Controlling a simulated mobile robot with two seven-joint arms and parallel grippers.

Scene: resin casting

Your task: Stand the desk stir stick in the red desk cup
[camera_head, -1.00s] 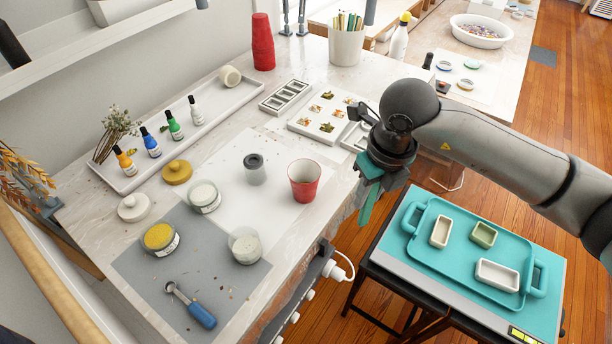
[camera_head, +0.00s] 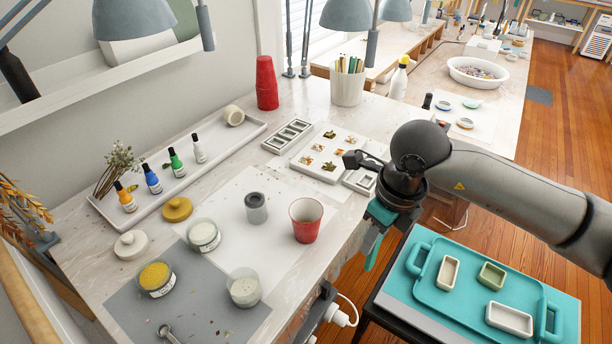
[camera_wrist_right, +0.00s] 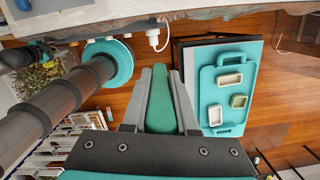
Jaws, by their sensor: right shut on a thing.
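The red desk cup (camera_head: 306,222) stands upright with its mouth up, near the front edge of the desk. My right gripper (camera_head: 378,222) is to the right of the cup, beyond the desk's edge, and apart from it. It is shut on a green stick (camera_head: 374,252), which I take for the stir stick. The stick points down in the head view. In the right wrist view the stick (camera_wrist_right: 160,98) sits between the two grey fingers. Part of the stick is hidden by the gripper. My left gripper is not in view.
A small grey cup (camera_head: 256,210) and glass jars (camera_head: 245,290) stand left of the red cup. Red stacked cups (camera_head: 267,85) stand at the back. A teal tray (camera_head: 463,305) with small moulds lies on a lower stand at the right. White paper around the red cup is mostly clear.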

